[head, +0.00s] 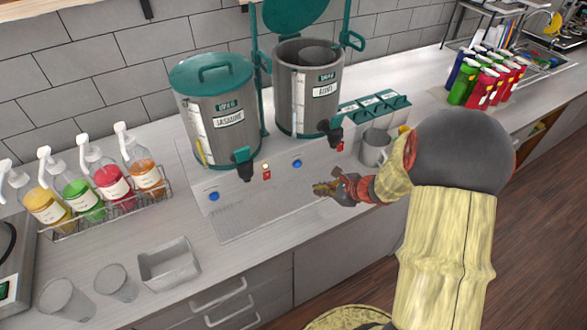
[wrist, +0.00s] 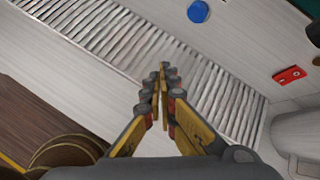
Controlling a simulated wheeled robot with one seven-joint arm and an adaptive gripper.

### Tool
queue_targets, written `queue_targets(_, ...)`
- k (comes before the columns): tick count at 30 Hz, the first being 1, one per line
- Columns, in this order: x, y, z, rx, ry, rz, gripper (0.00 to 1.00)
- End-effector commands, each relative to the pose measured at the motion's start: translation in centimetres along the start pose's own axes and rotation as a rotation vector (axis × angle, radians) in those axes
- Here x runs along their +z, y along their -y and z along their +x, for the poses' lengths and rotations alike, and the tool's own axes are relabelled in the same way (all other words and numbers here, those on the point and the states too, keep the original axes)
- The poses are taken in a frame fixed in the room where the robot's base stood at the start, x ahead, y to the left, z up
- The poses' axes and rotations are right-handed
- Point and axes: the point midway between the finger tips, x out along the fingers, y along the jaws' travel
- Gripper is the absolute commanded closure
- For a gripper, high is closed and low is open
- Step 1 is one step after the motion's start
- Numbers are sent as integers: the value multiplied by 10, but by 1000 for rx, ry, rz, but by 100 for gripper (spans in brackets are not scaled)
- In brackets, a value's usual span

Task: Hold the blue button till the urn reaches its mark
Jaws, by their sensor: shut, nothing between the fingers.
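The left urn (head: 215,110) is grey with a closed teal lid and a label that seems to read Jasmine. The right urn (head: 305,95) has its teal lid raised and its top open. Each has a pale gauge strip; their marks are too small to read. One blue button (head: 213,196) is on the base panel below the left urn, another blue button (head: 297,163) below the right urn. A blue button (wrist: 198,11) shows at the top of the wrist view. My gripper (head: 322,188) is shut and empty above the drip grate, apart from both buttons; its fingertips meet in the wrist view (wrist: 161,78).
A ribbed drip grate (wrist: 120,40) lies under the fingers. Red switches sit beside the taps, one clear in the wrist view (wrist: 289,75). A metal pitcher (head: 376,147) stands right of the panel. Syrup bottles (head: 96,178) stand left, clear cups (head: 115,283) at the front left.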

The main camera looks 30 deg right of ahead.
Motion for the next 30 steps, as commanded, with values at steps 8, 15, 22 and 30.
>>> queue_targets(8,1,0,0,2,1,0,100)
queue_targets(15,7,6,8,3,1,-3,100)
queue_targets(22,22,20,28,4,1,-4,100)
queue_targets(30,38,36,51,3,1,-4,100)
